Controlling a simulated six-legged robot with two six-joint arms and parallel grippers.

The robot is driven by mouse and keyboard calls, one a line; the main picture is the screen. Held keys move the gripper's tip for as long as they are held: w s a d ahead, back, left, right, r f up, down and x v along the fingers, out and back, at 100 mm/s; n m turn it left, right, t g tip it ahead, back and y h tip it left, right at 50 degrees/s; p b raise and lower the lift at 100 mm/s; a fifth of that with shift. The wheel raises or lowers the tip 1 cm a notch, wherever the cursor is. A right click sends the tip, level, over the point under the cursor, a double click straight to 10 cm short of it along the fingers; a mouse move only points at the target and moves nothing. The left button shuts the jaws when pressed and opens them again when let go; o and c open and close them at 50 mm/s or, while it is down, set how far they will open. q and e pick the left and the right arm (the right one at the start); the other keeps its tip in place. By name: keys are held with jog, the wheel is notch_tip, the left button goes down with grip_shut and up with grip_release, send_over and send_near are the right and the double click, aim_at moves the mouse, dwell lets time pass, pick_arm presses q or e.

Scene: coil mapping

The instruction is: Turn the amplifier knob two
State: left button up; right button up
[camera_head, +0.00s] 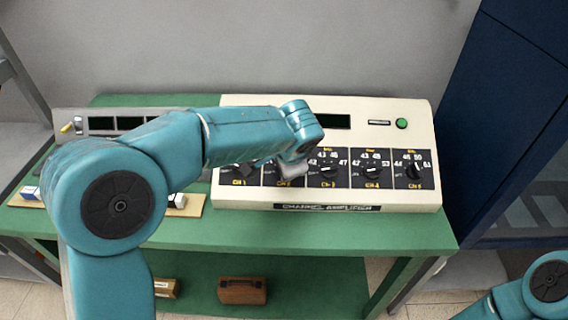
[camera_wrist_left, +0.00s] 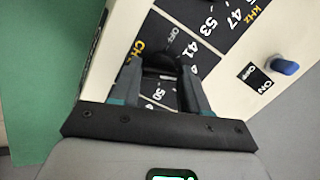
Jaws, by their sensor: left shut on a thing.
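The cream channel amplifier (camera_head: 420,125) stands on the green table, with a row of black knobs on numbered dark panels along its front. My left gripper (camera_head: 283,168) reaches down to the second panel from the left, marked CH 2. My arm and gripper largely hide knob two there. In the left wrist view the gripper (camera_wrist_left: 160,88) has its fingers on either side of a black knob (camera_wrist_left: 160,64) and is shut on it. The third knob (camera_head: 328,169), fourth knob (camera_head: 371,170) and fifth knob (camera_head: 413,170) are uncovered. My right gripper is out of view.
A green button (camera_head: 402,123) is on the amplifier's upper right. A blue-tipped switch (camera_wrist_left: 285,67) shows in the wrist view. Another grey unit (camera_head: 75,120) stands left, partly behind my arm. A brown case (camera_head: 242,290) lies on the lower shelf.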

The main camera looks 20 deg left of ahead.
pick_arm(q)
jog(key=shift+w+r, duration=0.1)
jog(key=shift+r, duration=0.05)
dwell(0.3)
jog(key=o, duration=1.1)
jog(key=shift+c, duration=0.2)
jog(key=v, duration=1.6)
jog(key=shift+s, duration=0.3)
jog(key=shift+d, duration=0.1)
